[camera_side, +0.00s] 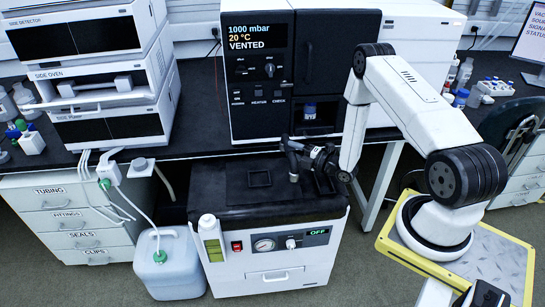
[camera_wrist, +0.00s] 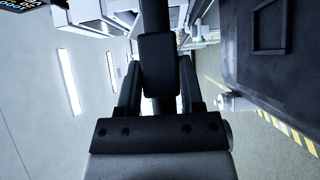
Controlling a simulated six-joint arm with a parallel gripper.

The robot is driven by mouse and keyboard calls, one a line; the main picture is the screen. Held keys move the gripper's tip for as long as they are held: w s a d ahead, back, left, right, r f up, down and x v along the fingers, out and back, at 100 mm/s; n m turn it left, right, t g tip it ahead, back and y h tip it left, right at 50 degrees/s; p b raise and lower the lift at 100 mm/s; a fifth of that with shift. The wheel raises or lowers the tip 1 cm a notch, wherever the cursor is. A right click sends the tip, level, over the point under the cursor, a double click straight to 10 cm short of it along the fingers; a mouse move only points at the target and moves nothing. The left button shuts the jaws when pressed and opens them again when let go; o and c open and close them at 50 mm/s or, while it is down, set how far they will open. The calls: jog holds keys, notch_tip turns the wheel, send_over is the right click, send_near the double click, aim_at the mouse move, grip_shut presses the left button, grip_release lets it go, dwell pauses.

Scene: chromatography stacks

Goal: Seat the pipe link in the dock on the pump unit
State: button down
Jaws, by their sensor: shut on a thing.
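The pump unit (camera_side: 275,262) is a white cabinet with a black top, a gauge and a display reading OFF. A square dark outline (camera_side: 259,175), which looks like the dock, is on its top; a square outline also shows in the wrist view (camera_wrist: 270,25). My gripper (camera_side: 312,158) is over the right part of the top, shut on the dark pipe link (camera_side: 292,160). In the wrist view the link (camera_wrist: 158,65) sits between the fingers. The link is apart from the square, to its right. Whether its lower end touches the top is unclear.
A black oven (camera_side: 300,75) reading VENTED stands on the bench behind the pump unit. A white bottle (camera_side: 210,238) stands at the unit's front left, and a pale jug (camera_side: 168,265) with tubing is on the floor. A second dark shape on the top is partly hidden.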

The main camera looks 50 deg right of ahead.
jog(key=s+d+f, duration=0.1)
jog(key=s+d, duration=0.2)
jog(key=d, duration=0.2)
jog(key=s+d+f+h, duration=0.1)
jog(key=s+d+f, duration=0.1)
jog(key=d, duration=0.4)
jog(key=shift+s+d, duration=0.2)
jog(key=shift+s, duration=0.6)
jog(key=shift+f, duration=0.2)
jog(key=shift+f, duration=3.2)
jog(key=shift+f, duration=0.45)
jog(key=shift+c, duration=0.7)
grip_release()
